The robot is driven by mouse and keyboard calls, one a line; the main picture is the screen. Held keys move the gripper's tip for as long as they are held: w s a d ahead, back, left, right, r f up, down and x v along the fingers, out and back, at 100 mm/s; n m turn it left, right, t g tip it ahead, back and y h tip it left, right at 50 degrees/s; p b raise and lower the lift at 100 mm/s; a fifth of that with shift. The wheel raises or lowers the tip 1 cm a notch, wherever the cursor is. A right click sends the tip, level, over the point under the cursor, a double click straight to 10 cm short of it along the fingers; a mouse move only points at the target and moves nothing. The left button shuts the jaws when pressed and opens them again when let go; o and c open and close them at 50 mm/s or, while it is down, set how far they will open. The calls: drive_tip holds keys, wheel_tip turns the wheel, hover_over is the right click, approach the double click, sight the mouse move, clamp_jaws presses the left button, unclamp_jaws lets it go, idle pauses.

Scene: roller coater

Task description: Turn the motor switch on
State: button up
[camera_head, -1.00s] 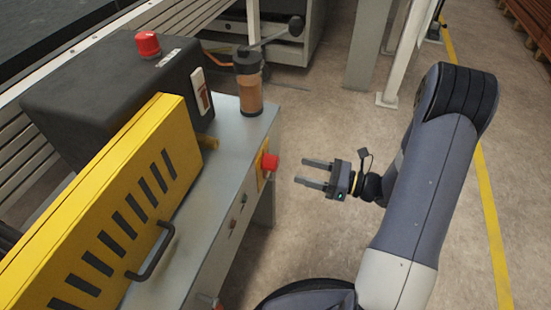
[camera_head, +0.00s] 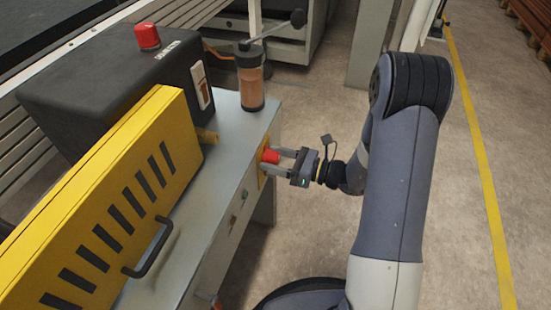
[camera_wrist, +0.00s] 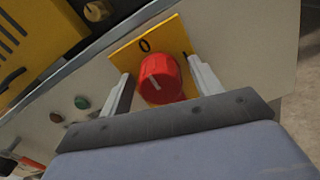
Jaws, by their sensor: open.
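The motor switch is a red round knob (camera_wrist: 161,78) on a yellow plate (camera_wrist: 126,56) on the grey front panel. A white line on the knob points toward the "0" mark; a second mark on the plate is partly hidden. The red knob also shows in the head view (camera_head: 270,156). My gripper (camera_head: 276,162) is open, with one finger on each side of the knob. In the wrist view my gripper (camera_wrist: 163,92) shows small gaps between its fingers and the knob. I cannot tell whether either finger touches it.
A small green button (camera_wrist: 82,102) and a red one (camera_wrist: 56,117) sit on the panel beside the switch. A yellow guard with a black handle (camera_head: 150,248), a brown cylinder (camera_head: 252,88) and a red mushroom button (camera_head: 147,37) are on the machine. Floor right is clear.

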drive_tip(key=c, duration=1)
drive_tip(key=shift+r+m+p, duration=0.15)
drive_tip(key=shift+m+p, duration=0.25)
drive_tip(key=shift+p, duration=0.15)
drive_tip(key=m+p, duration=0.1)
drive_tip(key=p, duration=0.1)
drive_tip(key=shift+r+m+p, duration=0.1)
drive_tip(key=shift+m+p, duration=0.2)
drive_tip(key=shift+m, duration=0.1)
drive_tip(key=m+p, duration=0.5)
drive_tip(key=shift+m, duration=0.3)
drive_tip(key=m+p, duration=0.3)
drive_tip(key=m, duration=0.2)
drive_tip(key=shift+p, duration=0.4)
drive_tip(key=m+p, duration=0.1)
drive_tip(key=m, duration=0.3)
drive_tip(key=shift+f+p, duration=0.3)
drive_tip(key=shift+p, duration=0.1)
drive_tip(key=shift+m, duration=0.5)
